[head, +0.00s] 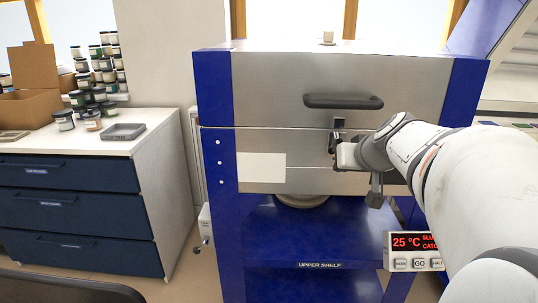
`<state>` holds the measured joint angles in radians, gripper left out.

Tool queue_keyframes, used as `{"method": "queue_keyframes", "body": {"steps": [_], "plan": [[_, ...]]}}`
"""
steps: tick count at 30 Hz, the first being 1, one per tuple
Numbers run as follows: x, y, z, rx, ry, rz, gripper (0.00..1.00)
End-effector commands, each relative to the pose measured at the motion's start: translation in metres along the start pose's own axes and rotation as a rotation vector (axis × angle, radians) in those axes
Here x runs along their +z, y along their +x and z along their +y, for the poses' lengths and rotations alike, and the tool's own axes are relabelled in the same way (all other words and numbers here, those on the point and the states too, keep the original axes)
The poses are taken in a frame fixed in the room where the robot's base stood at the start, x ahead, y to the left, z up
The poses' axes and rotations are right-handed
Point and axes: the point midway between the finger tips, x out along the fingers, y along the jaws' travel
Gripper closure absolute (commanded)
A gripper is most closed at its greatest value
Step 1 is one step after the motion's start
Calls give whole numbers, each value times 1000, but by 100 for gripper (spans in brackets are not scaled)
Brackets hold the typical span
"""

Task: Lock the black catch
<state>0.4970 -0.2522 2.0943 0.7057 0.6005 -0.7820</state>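The kiln has a steel body in a blue frame. Its lid (270,85) looks down, with a thin seam between it and the lower body, and carries a black bar handle (343,101). The black catch (339,123) sits at the seam just below the handle; only its upper part shows clearly. My gripper (334,144) is right at the catch, in front of its lower part. The fingertips are small and dark against it, so I cannot tell whether they are open or shut, or whether they touch the catch.
A control box (413,252) at the lower right shows "25 °C" in red, its other text partly hidden by my arm. A blue upper shelf (315,240) lies under the kiln. A cabinet (85,190) with jars, a grey tray (123,131) and boxes stands left.

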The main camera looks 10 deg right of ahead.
Motion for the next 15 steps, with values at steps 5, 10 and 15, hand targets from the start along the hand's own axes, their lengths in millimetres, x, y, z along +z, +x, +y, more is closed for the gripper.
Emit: {"method": "queue_keyframes", "body": {"steps": [5, 10, 15], "plan": [[6, 11, 3, 0, 0, 0, 100], [3, 11, 3, 0, 1, -2, 100], [2, 10, 3, 1, 1, -2, 100]]}}
